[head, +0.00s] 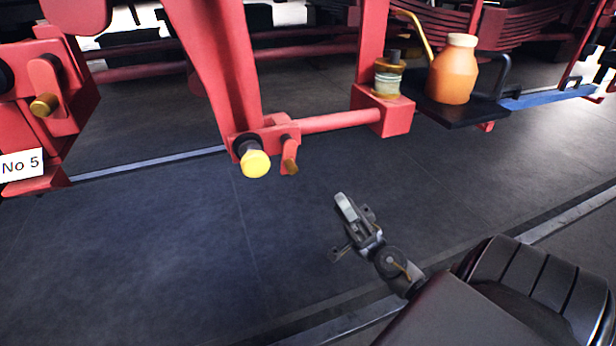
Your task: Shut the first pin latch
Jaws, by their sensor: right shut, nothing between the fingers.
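A small red latch plate (289,148) with a brass knob (290,167) hangs down beside a yellow-ended pin (255,163), at the foot of a red hanger. A similar red latch (47,78) with a brass knob (43,105) hangs on the red block at the far left. The frame does not show which of them is the first pin latch, nor exactly how each sits against its pin. My right gripper (347,209) is shut and empty, below and right of the middle latch, apart from it. My left gripper is not in view.
A red bar (337,121) runs right from the middle latch to a block with a glass-and-brass oil cup (389,79). An orange oil can (453,72) stands on a black shelf (455,111). A "No 5" plate (22,165) is at left. The dark floor below is clear.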

